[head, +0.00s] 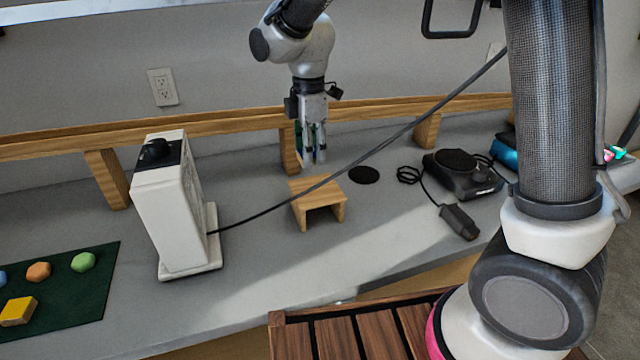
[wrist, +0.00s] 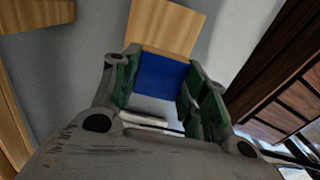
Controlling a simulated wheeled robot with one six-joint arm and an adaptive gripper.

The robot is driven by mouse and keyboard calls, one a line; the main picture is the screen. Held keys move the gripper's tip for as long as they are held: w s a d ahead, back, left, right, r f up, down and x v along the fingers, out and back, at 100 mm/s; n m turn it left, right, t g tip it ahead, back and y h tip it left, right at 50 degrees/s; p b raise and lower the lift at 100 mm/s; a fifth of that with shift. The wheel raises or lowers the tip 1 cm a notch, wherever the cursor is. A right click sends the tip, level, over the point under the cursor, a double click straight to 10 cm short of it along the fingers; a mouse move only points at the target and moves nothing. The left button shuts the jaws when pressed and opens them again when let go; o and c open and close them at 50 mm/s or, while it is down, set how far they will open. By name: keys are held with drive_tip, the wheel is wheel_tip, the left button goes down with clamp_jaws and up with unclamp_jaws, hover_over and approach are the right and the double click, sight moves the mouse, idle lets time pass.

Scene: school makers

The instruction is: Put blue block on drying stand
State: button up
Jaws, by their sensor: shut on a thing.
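My gripper (head: 314,158) is shut on the blue block (wrist: 160,75), which shows between the green-padded fingers in the wrist view (wrist: 158,95). In the head view the fingers hide most of the block. The small wooden stand (head: 304,187), which I take as the drying stand, sits on the grey bench with an open front. My gripper is over the back of its top in the head view. The stand's light wooden top also shows beyond the block in the wrist view (wrist: 168,22). I cannot tell whether the block touches it.
A white upright machine (head: 172,215) stands left of the stand, with a black cable crossing in front. A green mat (head: 85,305) with several coloured pieces lies at far left. A black disc (head: 364,175) and a black device (head: 460,172) are to the right. A wooden rail runs behind.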

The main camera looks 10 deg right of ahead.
hover_over(316, 189)
wheel_tip(316, 189, down, 5)
drive_tip(key=shift+r, duration=0.2)
drive_tip(key=shift+f, duration=2.05)
drive_tip(key=shift+f, duration=0.1)
drive_tip(key=o, duration=0.8)
drive_tip(key=shift+o, duration=0.2)
wheel_tip(316, 189, up, 12)
drive_tip(key=shift+r, duration=0.15)
